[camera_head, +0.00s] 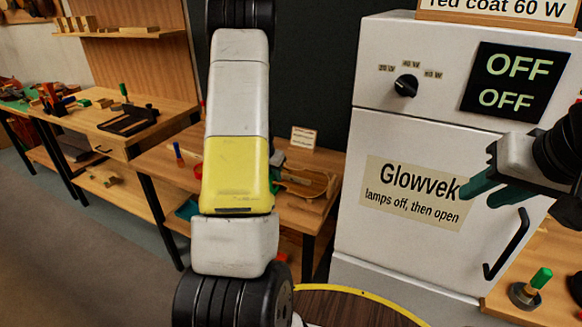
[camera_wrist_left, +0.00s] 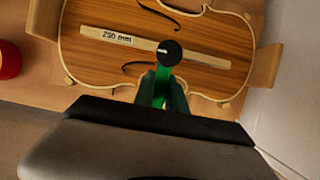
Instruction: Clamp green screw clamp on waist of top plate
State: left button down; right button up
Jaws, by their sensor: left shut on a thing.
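My left gripper (camera_wrist_left: 163,98) is shut on the green screw clamp (camera_wrist_left: 161,80). I cannot tell if the clamp touches the plate. The left fingers are hidden in the head view. My right gripper (camera_head: 480,187) is in front of the white cabinet; its finger gap is unclear.
Wooden blocks (camera_wrist_left: 266,66) stand at the plate's ends. A red round object (camera_wrist_left: 8,60) is at the left. The white cabinet (camera_head: 400,240) stands right of the plate's bench. A green-handled tool (camera_head: 538,279) stands on the right table. Another bench (camera_head: 160,105) is at the left.

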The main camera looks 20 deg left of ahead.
pick_arm(q)
jog(key=shift+w, duration=0.9)
jog(key=c, duration=1.3)
grip_release()
jog(key=shift+d, duration=0.1)
jog(key=shift+v, duration=3.9)
